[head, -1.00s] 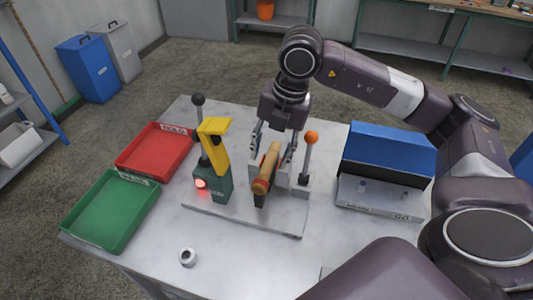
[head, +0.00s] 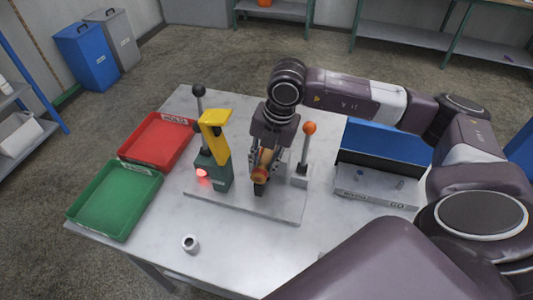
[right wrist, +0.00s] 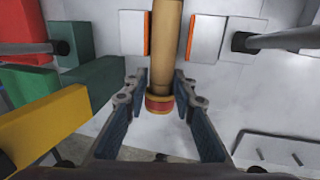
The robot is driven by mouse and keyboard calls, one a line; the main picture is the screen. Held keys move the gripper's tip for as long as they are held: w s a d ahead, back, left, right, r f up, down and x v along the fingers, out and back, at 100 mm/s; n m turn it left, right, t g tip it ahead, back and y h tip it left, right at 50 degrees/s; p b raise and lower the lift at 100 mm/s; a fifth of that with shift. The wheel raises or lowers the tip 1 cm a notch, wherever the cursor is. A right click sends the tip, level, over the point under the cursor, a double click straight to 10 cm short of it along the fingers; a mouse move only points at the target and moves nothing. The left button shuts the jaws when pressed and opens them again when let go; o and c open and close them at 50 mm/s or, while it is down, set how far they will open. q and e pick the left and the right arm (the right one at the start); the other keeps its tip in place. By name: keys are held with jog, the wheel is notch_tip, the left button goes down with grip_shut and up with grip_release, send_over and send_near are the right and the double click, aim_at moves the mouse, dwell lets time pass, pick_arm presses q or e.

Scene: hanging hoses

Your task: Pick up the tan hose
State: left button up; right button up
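The tan hose (head: 265,173) is a short tube with a reddish-brown band at its near end. It sits on the grey fixture plate (head: 235,203). My right gripper (head: 265,158) is over the hose from above. In the right wrist view, the hose (right wrist: 165,45) runs between the two fingers of the gripper (right wrist: 160,78). The fingers are open, one on each side, with a narrow gap to the hose. In the head view the gripper hides part of the hose. My left gripper is not in view.
Left of the hose stands a green and yellow device (head: 215,135) with a red light. An orange-knobbed lever (head: 307,145) stands close on the right. Red (head: 157,140) and green (head: 115,200) trays lie left, a blue-backed box (head: 385,150) right. A small ring (head: 190,243) lies in front.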

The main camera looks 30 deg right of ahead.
grip_shut()
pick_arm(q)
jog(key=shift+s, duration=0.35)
pick_arm(e)
jog(key=shift+r, duration=0.15)
